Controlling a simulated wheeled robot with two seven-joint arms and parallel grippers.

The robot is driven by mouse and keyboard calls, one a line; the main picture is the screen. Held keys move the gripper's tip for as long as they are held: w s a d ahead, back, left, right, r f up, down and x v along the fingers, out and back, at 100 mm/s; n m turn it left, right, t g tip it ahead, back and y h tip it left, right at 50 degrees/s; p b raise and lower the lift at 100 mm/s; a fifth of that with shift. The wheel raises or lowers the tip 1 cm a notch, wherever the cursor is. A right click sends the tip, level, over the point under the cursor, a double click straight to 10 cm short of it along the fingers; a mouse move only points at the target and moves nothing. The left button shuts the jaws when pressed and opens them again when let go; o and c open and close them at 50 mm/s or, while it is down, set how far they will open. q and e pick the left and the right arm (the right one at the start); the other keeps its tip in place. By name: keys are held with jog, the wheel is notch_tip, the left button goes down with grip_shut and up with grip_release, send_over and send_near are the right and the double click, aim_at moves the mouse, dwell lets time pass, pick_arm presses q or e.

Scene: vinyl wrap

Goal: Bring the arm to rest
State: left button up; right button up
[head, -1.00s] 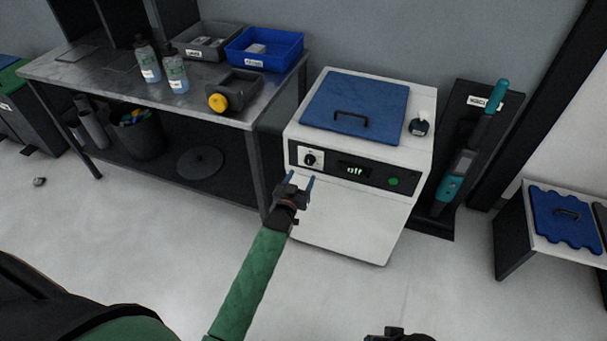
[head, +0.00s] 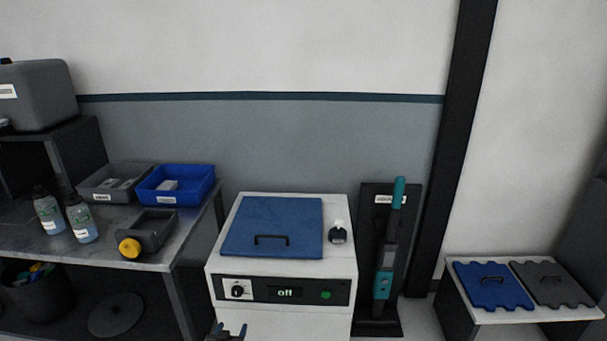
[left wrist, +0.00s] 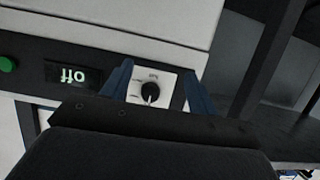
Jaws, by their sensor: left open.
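My left gripper (head: 229,331) is at the bottom edge of the head view, in front of the white machine (head: 282,265). Only its fingertips and a bit of its body show there. In the left wrist view its two blue fingers (left wrist: 158,92) are apart with nothing held between them. The machine's black knob (left wrist: 150,92) shows between the fingers, some way beyond them. The machine's display (head: 285,292) reads "off". Its blue lid (head: 272,227) is down. My right gripper is not in view.
A metal bench (head: 135,258) with bottles, a grey bin and a blue bin (head: 177,184) stands left of the machine. A teal tool (head: 385,270) stands on a dark rack at its right. A low table (head: 520,316) with two covers is farther right.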

pick_arm(q)
jog(key=s+d+r+m+g+p, duration=0.1)
jog(key=s+d+r+g, duration=0.25)
jog(key=s, duration=0.75)
jog(key=s+d+r+g+h+p, duration=0.1)
jog(key=s+d+r+g, duration=0.25)
jog(key=s, duration=0.85)
jog(key=s+d+r+m+g, duration=0.1)
jog(key=s+d+r+g, duration=0.2)
jog(key=s, duration=0.8)
jog(key=s+f+g, duration=0.2)
jog(key=s, duration=0.5)
jog(key=shift+a+f+p, duration=0.15)
jog(key=shift+f+p, duration=0.25)
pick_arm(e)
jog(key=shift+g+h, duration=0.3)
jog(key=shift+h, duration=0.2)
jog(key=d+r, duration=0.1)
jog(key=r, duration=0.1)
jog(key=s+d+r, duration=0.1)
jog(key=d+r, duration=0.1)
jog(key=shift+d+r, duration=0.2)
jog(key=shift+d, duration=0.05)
pick_arm(q)
jog(key=shift+s, duration=0.15)
